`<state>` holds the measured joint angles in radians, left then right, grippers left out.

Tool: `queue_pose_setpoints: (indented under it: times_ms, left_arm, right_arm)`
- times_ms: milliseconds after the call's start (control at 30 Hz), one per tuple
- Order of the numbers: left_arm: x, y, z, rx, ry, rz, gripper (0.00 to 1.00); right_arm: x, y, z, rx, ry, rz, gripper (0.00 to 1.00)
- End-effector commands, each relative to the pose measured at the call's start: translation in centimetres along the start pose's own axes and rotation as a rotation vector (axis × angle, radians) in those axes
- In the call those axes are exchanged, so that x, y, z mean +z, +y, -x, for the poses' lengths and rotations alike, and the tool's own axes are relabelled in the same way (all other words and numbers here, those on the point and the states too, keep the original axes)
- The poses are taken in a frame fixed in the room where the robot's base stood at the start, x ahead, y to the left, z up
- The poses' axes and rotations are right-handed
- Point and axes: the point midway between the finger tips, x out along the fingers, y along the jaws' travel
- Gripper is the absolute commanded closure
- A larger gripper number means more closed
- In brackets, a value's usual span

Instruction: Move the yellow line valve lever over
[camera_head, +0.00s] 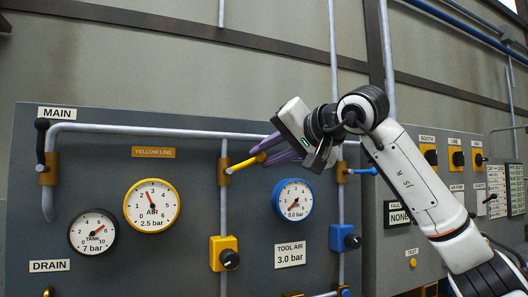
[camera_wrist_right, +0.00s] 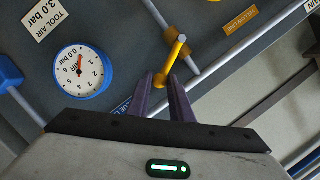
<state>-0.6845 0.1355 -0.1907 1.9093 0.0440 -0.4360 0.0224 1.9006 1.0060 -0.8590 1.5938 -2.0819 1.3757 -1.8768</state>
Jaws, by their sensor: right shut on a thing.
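My left gripper is not in view.
A blue lever (camera_head: 363,171) sits on the pipe to the right, below my right arm. A blue-rimmed gauge (camera_head: 293,199) is just below the gripper. A yellow-rimmed gauge (camera_head: 151,206) and a yellow knob box (camera_head: 224,254) are nearby. A horizontal pipe (camera_head: 160,129) runs above.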

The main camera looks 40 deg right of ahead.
Motion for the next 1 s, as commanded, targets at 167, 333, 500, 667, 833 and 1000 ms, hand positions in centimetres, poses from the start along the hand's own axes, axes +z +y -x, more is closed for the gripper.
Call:
queue_pose_setpoints:
  times_ms: [167, 333, 500, 667, 833, 1000]
  left_arm:
    - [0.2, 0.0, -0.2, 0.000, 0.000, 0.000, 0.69]
    - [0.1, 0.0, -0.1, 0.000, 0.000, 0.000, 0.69]
    - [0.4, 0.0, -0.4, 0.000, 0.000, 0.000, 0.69]
    - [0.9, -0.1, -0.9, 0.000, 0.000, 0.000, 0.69]
    - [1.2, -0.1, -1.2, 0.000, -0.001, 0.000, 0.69]
    - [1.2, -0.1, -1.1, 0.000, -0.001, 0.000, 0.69]
  right_arm:
    - [0.1, 0.6, -0.1, 0.004, -0.001, 0.001, 0.93]
    - [0.1, 0.5, -0.1, 0.004, -0.001, 0.001, 0.93]
    - [0.4, 0.9, -0.2, 0.005, -0.001, 0.000, 0.93]
    - [1.0, 1.9, -0.4, 0.007, -0.002, 0.001, 0.92]
    - [1.5, 2.6, -0.5, 0.007, -0.004, 0.003, 0.91]
    - [1.5, 2.5, -0.5, 0.006, -0.005, 0.003, 0.91]
